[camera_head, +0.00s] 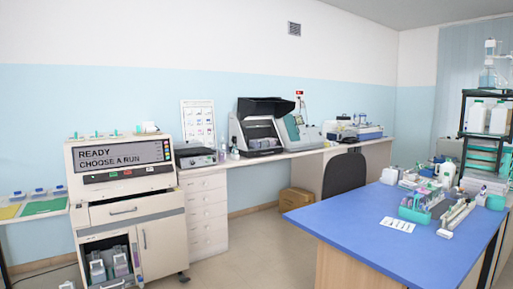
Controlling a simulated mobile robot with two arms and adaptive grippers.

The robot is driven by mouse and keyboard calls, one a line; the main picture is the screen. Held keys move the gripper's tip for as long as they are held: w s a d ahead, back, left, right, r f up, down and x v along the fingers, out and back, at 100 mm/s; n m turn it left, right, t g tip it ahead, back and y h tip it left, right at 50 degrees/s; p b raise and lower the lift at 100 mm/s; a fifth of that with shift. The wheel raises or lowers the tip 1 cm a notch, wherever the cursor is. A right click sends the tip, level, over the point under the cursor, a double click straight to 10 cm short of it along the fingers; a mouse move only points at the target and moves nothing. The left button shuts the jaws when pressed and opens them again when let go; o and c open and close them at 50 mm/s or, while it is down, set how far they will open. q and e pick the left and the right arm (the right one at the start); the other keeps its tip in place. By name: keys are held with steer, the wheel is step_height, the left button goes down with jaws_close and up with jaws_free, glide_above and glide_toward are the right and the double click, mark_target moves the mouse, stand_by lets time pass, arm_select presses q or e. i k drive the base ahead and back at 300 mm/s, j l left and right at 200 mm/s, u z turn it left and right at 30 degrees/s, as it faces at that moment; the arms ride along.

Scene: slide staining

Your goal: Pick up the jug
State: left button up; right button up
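Several jug-like containers are in view, and I cannot tell which one the task means. Two white jugs, a left one (476,117) and a right one (498,120), stand upright side by side on the black shelf rack at the far right. Grey-white containers, a left one (97,269) and a right one (120,263), sit in the open lower bay of the staining machine (150,239) at the left. A white bottle (447,173) stands at the back of the blue table. Neither of my grippers is in view.
The blue-topped table (380,240) is mostly bare in front, with racks and bottles crowded at its right and back. A dark chair (344,174) stands behind it. A cardboard box (296,199) is under the wall counter. Floor (245,255) is clear between machine and table.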

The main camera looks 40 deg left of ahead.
mark_target(222, 153)
steer(key=i+j+u, duration=0.45)
steer(key=i, duration=0.15)
steer(key=i+j+u, duration=0.15)
steer(key=i+u, duration=0.3)
steer(key=i, duration=0.15)
steer(key=i+u, duration=0.45)
steer(key=i, duration=0.2)
steer(key=i+l+u, duration=0.3)
steer(key=i+u, duration=0.15)
steer(key=i, duration=0.2)
steer(key=i+j+z, duration=0.1)
steer(key=i, duration=0.4)
steer(key=i+j, duration=0.1)
steer(key=i, duration=0.4)
steer(key=i+j+z, duration=0.15)
steer(key=i, duration=0.4)
steer(key=i+l+z, duration=0.2)
steer(key=i+z, duration=0.3)
steer(key=i, duration=0.2)
steer(key=i+z, duration=0.45)
steer(key=i, duration=0.25)
